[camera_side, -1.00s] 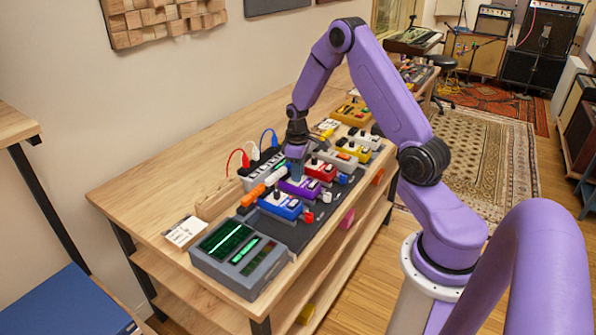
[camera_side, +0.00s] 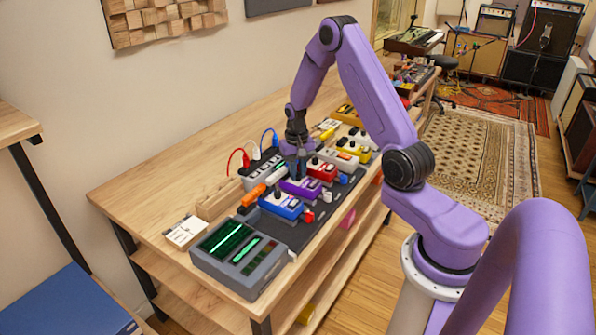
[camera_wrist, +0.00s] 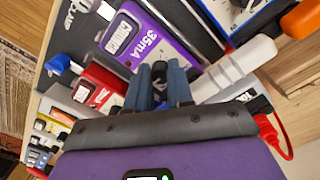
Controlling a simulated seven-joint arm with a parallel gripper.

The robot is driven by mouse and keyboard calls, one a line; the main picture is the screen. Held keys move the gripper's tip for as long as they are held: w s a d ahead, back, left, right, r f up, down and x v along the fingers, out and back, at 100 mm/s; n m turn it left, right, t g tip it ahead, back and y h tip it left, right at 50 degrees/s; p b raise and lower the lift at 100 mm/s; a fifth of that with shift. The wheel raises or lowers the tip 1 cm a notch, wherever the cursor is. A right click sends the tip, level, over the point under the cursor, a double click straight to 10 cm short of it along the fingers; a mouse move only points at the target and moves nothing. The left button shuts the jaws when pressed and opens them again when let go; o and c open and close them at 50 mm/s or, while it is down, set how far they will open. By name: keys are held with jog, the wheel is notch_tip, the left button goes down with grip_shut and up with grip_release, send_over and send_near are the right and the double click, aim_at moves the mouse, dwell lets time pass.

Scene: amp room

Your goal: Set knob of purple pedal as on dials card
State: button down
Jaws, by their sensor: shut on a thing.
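The purple pedal (camera_side: 300,189) sits in the row on the dark board, between a blue pedal and a red pedal. In the wrist view the purple pedal (camera_wrist: 172,42) shows a label reading "35mA". My gripper (camera_side: 299,174) points down over its back end. In the wrist view my gripper (camera_wrist: 159,84) is shut on a dark knob (camera_wrist: 159,68) at the pedal's end; the fingers hide much of the knob, and its setting is not readable. A white card (camera_side: 184,232) lies at the near left of the bench; its print is too small to read.
The blue pedal (camera_side: 281,205) and red pedal (camera_side: 321,170) stand close on either side. A power strip (camera_side: 262,169) with red, white and blue cables lies behind. A grey unit with green screens (camera_side: 240,255) stands at the near end. Bare bench lies at the back left.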

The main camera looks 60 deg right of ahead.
jog(key=m, duration=0.4)
jog(key=shift+m, duration=0.3)
jog(key=shift+w+m, duration=0.1)
jog(key=shift+m, duration=1.8)
jog(key=c, duration=1)
grip_release()
